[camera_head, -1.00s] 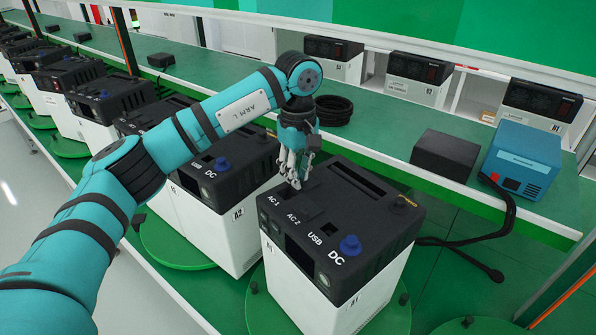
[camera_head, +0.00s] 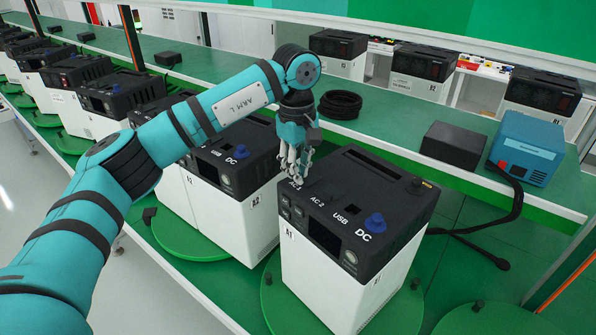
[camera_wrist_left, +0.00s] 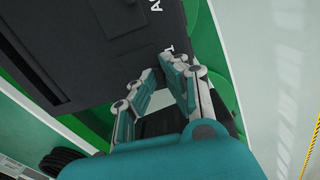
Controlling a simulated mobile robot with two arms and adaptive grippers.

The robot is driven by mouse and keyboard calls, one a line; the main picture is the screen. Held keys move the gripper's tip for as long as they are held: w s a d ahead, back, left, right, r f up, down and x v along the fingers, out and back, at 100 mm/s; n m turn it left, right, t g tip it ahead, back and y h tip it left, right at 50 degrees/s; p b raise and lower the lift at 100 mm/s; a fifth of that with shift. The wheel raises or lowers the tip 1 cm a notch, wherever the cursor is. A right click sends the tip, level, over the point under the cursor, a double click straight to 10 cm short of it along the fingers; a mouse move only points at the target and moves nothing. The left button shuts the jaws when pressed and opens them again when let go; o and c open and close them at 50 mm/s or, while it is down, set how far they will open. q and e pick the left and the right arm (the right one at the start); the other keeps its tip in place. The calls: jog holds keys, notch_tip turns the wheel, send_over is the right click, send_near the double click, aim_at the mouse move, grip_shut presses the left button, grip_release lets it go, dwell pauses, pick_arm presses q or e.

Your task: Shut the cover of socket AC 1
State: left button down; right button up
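The power station with the AC 1 socket is a black-topped white box (camera_head: 318,268) on a green turntable, at the middle right of the head view. Its top carries the labels AC 1, AC 2, USB and DC and a blue knob (camera_head: 374,222). My left gripper (camera_head: 294,178) points down at the AC 1 end of the top. Its fingertips are close together and seem empty. They cover the AC 1 area, so the cover and its position are hidden. In the left wrist view the fingertips (camera_wrist_left: 161,70) are beside the black top (camera_wrist_left: 95,60). My right gripper is not in view.
A second power station (camera_head: 232,205) stands close on the left, with several more beyond it. Behind are a coiled black cable (camera_head: 340,104), a dark box (camera_head: 452,145) and a blue box (camera_head: 527,148) on a green shelf. A black cable runs down at the right.

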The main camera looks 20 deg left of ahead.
pick_arm(q)
jog(key=shift+s+a, duration=0.3)
jog(key=shift+w+d+r, duration=0.1)
jog(key=shift+w+d, duration=0.05)
jog(key=shift+d, duration=0.1)
jog(key=c, duration=1.4)
grip_release()
jog(key=shift+w+a+f, duration=0.2)
jog(key=shift+w+a, duration=0.15)
jog(key=shift+c, duration=0.2)
jog(key=shift+d+r, duration=0.1)
jog(key=shift+d, duration=0.05)
jog(key=shift+d+r, duration=0.15)
jog(key=shift+r, duration=0.15)
notch_tip(320, 180, up, 11)
jog(key=shift+a, duration=0.35)
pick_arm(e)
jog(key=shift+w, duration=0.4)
pick_arm(q)
jog(key=shift+r, duration=0.1)
